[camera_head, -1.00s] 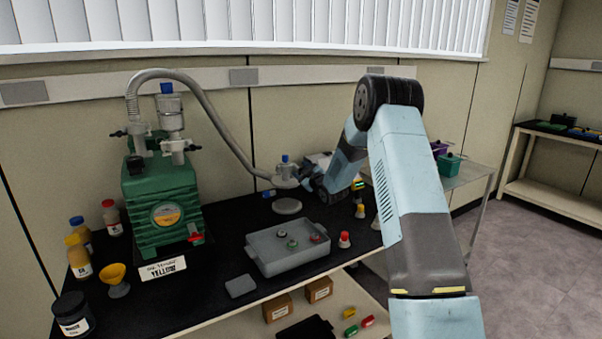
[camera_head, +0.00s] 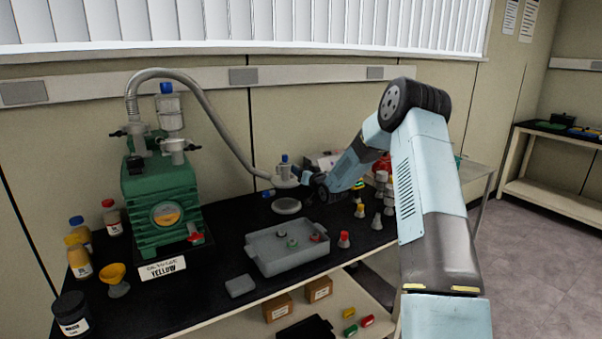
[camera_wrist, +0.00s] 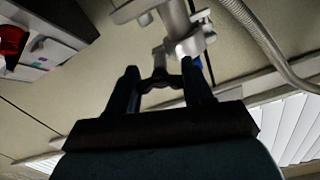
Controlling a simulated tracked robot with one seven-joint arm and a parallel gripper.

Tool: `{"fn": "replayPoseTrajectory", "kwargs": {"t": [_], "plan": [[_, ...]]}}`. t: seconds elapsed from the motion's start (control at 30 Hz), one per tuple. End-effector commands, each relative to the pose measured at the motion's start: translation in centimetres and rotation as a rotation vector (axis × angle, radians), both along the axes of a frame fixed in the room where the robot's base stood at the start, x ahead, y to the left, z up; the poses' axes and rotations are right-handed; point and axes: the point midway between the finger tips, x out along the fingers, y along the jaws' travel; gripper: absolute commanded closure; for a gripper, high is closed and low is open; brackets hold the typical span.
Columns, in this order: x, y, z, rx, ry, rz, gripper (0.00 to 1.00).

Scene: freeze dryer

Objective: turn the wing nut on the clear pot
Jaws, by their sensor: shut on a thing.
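A small clear pot with a blue top (camera_head: 284,162) stands at the end of the grey hose, at the back of the black bench. My gripper (camera_head: 304,177) reaches it from the right, level with its grey base. In the wrist view my gripper (camera_wrist: 161,74) has its two dark fingers on either side of a small grey wing nut (camera_wrist: 160,78) and is shut on it. The nut sits beside a grey metal fitting (camera_wrist: 182,30), with a bit of blue next to it. The nut is too small to make out in the head view.
The green pump (camera_head: 163,205) stands at left, and the grey hose (camera_head: 215,115) arches from it to the pot. A grey tray (camera_head: 290,258) with small knobs lies in front. A round grey disc (camera_head: 287,206) lies below the pot.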

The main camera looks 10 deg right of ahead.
Motion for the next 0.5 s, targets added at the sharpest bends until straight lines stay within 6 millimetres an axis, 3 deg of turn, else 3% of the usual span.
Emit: {"fn": "replayPoseTrajectory", "kwargs": {"t": [0.5], "plan": [[-0.1,-0.24,-0.53,0.469,0.158,-0.004,0.8]]}}
